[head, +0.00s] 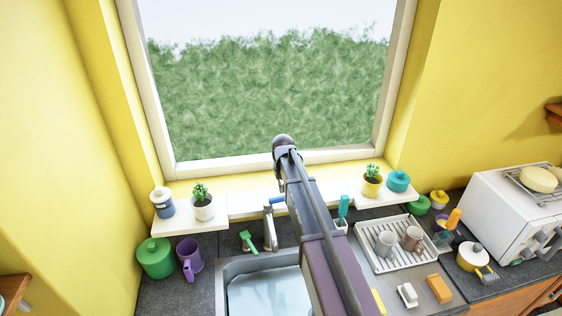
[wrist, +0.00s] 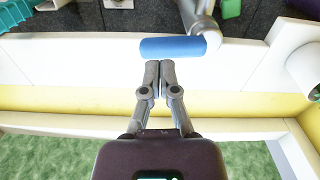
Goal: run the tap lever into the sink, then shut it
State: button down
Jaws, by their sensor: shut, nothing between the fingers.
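The grey tap (head: 268,226) stands at the back edge of the sink (head: 226,264), with its blue lever (head: 277,200) pointing right near the sill. In the wrist view the blue lever (wrist: 172,48) lies nearly level, joined to the grey tap body (wrist: 200,22) at its right. My gripper (wrist: 158,66) is shut and empty, its fingertips right beside the lever's long side; I cannot tell if they touch. In the head view my arm hides the gripper and the sink's right part. The basin looks pale and watery; no stream can be made out.
A white sill carries a potted plant (head: 203,203) and a jar (head: 162,202) left, another plant (head: 372,181) and a teal pot (head: 398,181) right. A green brush (head: 248,241) lies beside the tap. A dish rack (head: 408,262) with mugs stands right of my arm.

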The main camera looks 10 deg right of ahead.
jog(key=w+r+p, duration=0.1)
jog(key=w+r, duration=0.1)
jog(key=w+r+p, duration=0.1)
jog(key=w, duration=0.1)
jog(key=shift+w+r, duration=0.25)
jog(key=shift+r, duration=0.1)
jog(key=shift+f, duration=0.25)
notch_tip(320, 180, down, 7)
jog(key=s+b, duration=0.1)
jog(key=b, duration=0.6)
jog(key=shift+s+f, duration=0.15)
jog(key=shift+s, duration=0.05)
dwell(0.4)
jog(key=shift+f+b, duration=0.1)
jog(key=shift+b, duration=0.2)
jog(key=shift+s+d, duration=0.1)
jog(key=shift+s, duration=0.05)
